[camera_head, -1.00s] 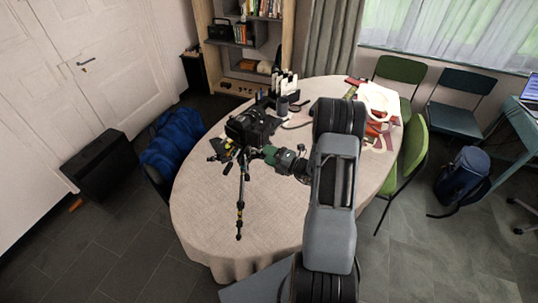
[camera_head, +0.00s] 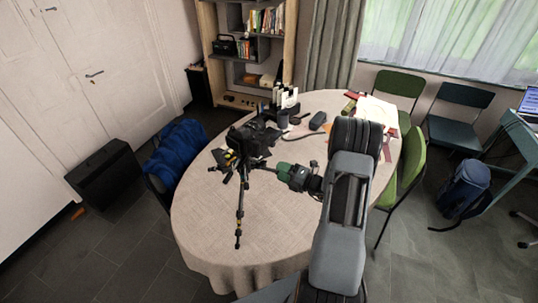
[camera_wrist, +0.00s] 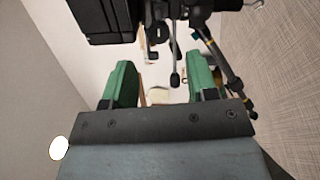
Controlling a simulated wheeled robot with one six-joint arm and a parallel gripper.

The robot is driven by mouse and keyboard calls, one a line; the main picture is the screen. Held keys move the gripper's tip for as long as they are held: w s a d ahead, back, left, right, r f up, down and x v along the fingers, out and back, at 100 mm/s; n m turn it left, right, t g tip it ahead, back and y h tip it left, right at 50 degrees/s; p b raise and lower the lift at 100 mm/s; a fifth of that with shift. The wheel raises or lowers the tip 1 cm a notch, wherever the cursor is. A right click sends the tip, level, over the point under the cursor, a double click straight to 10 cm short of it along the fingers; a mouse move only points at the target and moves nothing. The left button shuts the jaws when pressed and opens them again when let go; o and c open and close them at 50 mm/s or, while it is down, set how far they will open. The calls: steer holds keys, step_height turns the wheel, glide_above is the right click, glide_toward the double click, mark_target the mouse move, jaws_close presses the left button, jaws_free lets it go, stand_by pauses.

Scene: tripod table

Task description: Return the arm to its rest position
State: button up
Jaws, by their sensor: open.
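My gripper (camera_head: 281,171) is open, with its green fingers pointing left over the table (camera_head: 205,215). It also shows in the wrist view (camera_wrist: 162,75), with nothing between the two fingers. A black camera (camera_head: 250,138) sits on a small tripod (camera_head: 240,205) on the table, left of my gripper. There appears to be a small gap between the fingertips and the tripod. In the wrist view the black camera (camera_wrist: 105,18) and a tripod leg (camera_wrist: 225,70) lie beyond the fingers.
White-topped bottles (camera_head: 284,97), a dark box (camera_head: 317,121) and papers (camera_head: 378,110) lie toward the table's far side. Green chairs (camera_head: 408,170) stand at the right. A blue jacket (camera_head: 178,150) hangs on a chair at the left. The near part of the table is clear.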

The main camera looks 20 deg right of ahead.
steer(key=s+a+n+g+h, duration=0.1)
steer(key=s+a+n+g, duration=0.5)
steer(key=n, duration=0.7)
steer(key=s+a+n+g, duration=0.3)
steer(key=s+n+g, duration=0.45)
steer(key=n, duration=0.55)
steer(key=s+a+r+n+t+h, duration=0.2)
steer(key=s+r+n+h, duration=0.1)
steer(key=r+n, duration=0.6)
steer(key=s+a+r+n+t+h+b, duration=0.1)
steer(key=s+a+r+n+h, duration=0.1)
steer(key=r+n+h, duration=0.4)
step_height(320, 180, up, 3)
steer(key=s+n, duration=0.1)
steer(key=n, duration=0.3)
steer(key=shift+a+t+h, duration=0.3)
steer(key=shift+a+t, duration=0.05)
steer(key=shift+f, duration=0.15)
steer(key=shift+c, duration=0.3)
